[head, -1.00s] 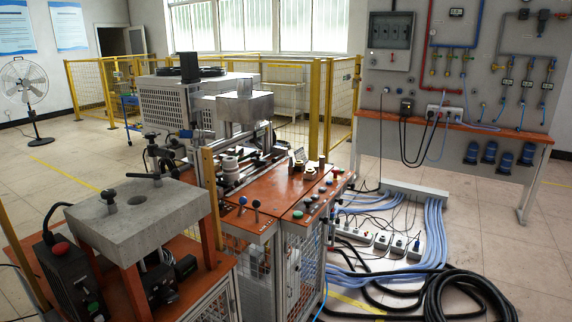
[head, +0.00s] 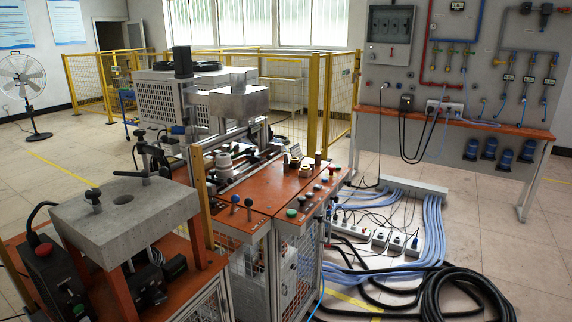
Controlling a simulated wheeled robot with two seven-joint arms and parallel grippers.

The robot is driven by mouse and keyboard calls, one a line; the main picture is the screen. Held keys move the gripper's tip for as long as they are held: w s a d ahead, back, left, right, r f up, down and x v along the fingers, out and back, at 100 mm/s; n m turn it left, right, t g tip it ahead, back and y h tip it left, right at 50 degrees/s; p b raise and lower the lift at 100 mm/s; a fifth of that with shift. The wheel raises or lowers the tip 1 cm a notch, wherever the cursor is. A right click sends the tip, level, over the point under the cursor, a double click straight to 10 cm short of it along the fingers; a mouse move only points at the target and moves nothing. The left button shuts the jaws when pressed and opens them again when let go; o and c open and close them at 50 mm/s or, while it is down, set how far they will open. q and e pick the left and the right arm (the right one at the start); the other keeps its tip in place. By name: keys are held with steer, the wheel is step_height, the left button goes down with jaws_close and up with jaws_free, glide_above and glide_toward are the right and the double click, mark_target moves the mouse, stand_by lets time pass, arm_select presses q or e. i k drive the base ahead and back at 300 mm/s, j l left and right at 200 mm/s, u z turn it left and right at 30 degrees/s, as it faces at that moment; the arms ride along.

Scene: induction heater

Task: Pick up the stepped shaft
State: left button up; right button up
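I cannot surely pick out the stepped shaft. A pale cylindrical part with stepped diameters (head: 224,161) stands on the machine among rails, left of the orange worktop (head: 262,185). A small dark brown upright piece (head: 317,159) stands at the worktop's far right edge. Small brass-coloured parts (head: 305,171) sit beside it, too small to tell apart. Neither of my grippers is in view, and nothing in view is being held.
A grey block on an orange stand (head: 160,203) fills the near left. Knobs and buttons (head: 292,213) line the worktop's front and right side. Black hoses (head: 465,290) and power strips (head: 380,237) cover floor on the right. Yellow mesh fencing (head: 285,95) stands behind.

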mark_target(285, 163)
steer(key=i+l+z, duration=0.25)
steer(key=i+l, duration=1.3)
steer(key=l, duration=0.15)
